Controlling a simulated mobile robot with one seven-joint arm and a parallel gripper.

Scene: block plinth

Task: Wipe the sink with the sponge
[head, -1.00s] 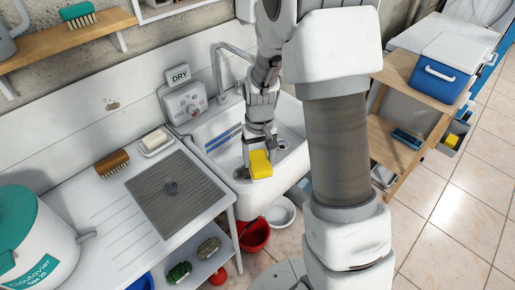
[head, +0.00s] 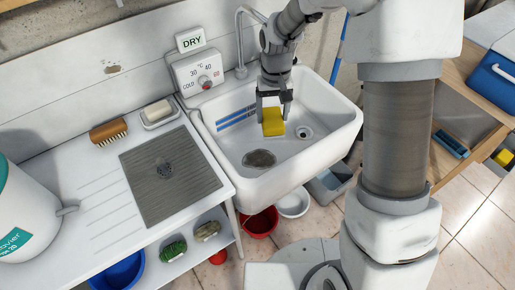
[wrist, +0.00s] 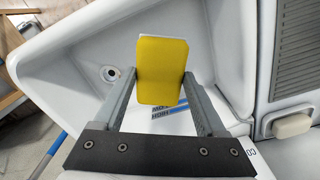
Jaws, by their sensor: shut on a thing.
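My gripper (head: 273,98) is shut on a yellow sponge (head: 273,122), which hangs below the fingertips over the basin. The wrist view shows the sponge (wrist: 162,70) between the two fingers. The white sink (head: 340,130) has a round drain (head: 304,132) to the right of the sponge. A dark grey stain (head: 259,158) lies on the basin floor, nearer the front than the sponge and apart from it in the picture. I cannot tell whether the sponge touches the sink. The stain does not show in the wrist view.
Blue stripes (head: 237,117) mark the sink's back wall. A tap (head: 240,40) and a dial box (head: 198,74) with a DRY sign (head: 191,40) stand behind. Left on the counter are a brush (head: 108,132), soap dish (head: 159,114) and grey mat (head: 171,175).

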